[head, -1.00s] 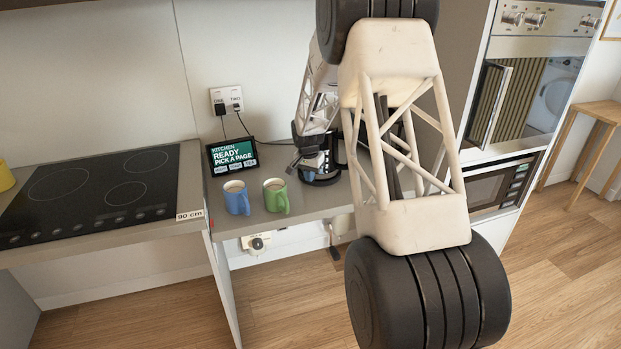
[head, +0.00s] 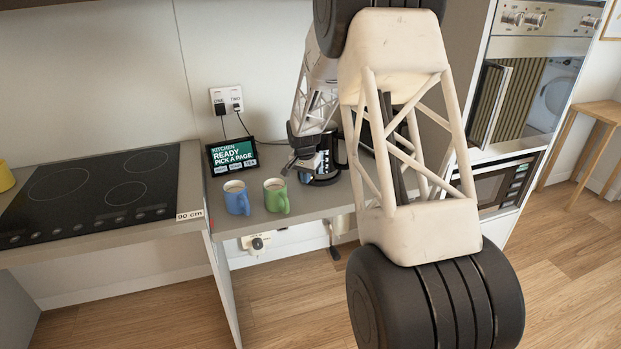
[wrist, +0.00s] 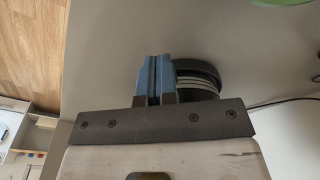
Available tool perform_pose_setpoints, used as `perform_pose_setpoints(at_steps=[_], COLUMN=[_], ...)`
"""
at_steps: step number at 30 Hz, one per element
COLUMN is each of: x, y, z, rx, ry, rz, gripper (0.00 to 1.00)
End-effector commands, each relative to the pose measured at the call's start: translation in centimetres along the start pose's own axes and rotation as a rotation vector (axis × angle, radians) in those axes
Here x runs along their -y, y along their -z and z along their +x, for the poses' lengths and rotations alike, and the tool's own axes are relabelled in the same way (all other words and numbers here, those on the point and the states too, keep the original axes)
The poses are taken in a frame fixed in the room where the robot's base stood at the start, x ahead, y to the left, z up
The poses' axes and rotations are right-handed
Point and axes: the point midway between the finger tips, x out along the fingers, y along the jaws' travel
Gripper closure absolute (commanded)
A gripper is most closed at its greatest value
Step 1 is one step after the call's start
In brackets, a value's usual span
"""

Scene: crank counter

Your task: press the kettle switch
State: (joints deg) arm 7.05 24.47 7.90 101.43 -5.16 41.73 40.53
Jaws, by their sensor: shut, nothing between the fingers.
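The kettle (head: 327,176) stands on the counter behind the mugs, dark with a shiny band, and is partly hidden by my arm. In the wrist view, a round dark shape with pale bands (wrist: 201,80), likely the kettle or its base, shows just right of my fingers. My gripper (head: 287,171) is at the kettle's left side, low over the counter. Its blue fingers also show in the wrist view (wrist: 154,78), shut together with nothing between them. I cannot tell whether they touch the kettle. The kettle switch cannot be made out.
A blue mug (head: 236,198) and a green mug (head: 275,196) stand in front of my gripper, near the counter's front edge. A tablet (head: 232,158) leans at the back left. A cooktop (head: 95,190) lies further left. Cables run to a wall socket (head: 227,100).

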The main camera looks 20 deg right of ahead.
Motion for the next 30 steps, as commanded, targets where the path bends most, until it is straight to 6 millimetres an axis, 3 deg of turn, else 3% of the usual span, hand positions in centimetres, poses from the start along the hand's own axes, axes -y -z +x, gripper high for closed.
perform_pose_setpoints(at_steps=[8,21,30], x=[0.0,0.0,0.0], y=[0.0,0.0,0.0], z=[-1.7,-6.9,-7.8], rx=[-0.002,-0.001,0.0], ry=[0.001,0.001,0.0], rz=[0.0,0.0,0.0], gripper=[1.0,1.0,1.0])
